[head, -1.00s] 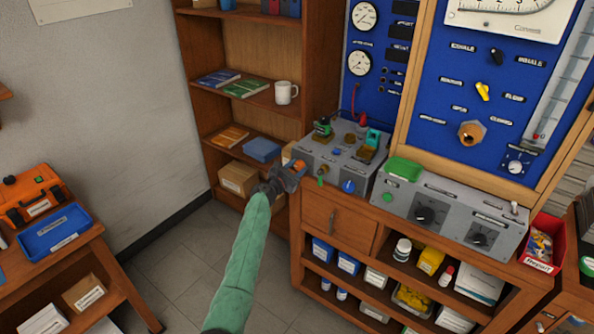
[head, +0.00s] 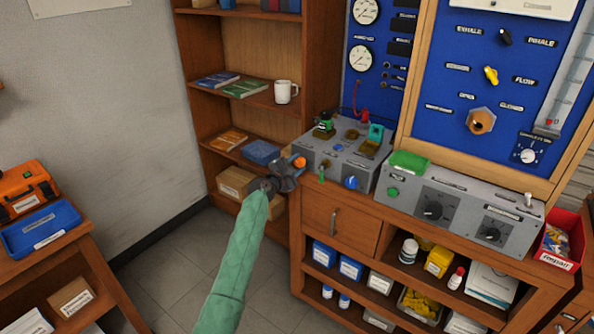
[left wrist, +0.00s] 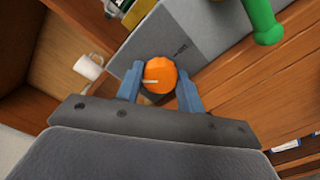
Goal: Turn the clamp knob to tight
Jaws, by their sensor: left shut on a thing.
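The clamp knob is an orange round knob (head: 299,162) at the left end of the grey test box (head: 333,169). In the left wrist view the orange knob (left wrist: 160,75) sits between the two blue fingers, with a pale pointer line on its face. My left gripper (head: 292,168) reaches it from the left on a green-sleeved arm; it also shows in the left wrist view (left wrist: 160,88), shut on the knob. A printed label lies beside the knob on the box, too small to read. My right gripper is not in view.
A green lever (left wrist: 262,22) sticks out near the knob. A blue knob (head: 351,182) is on the box front. A shelf unit with a white mug (head: 286,92) stands behind. A second grey box with dials (head: 455,212) is to the right. The floor at left is open.

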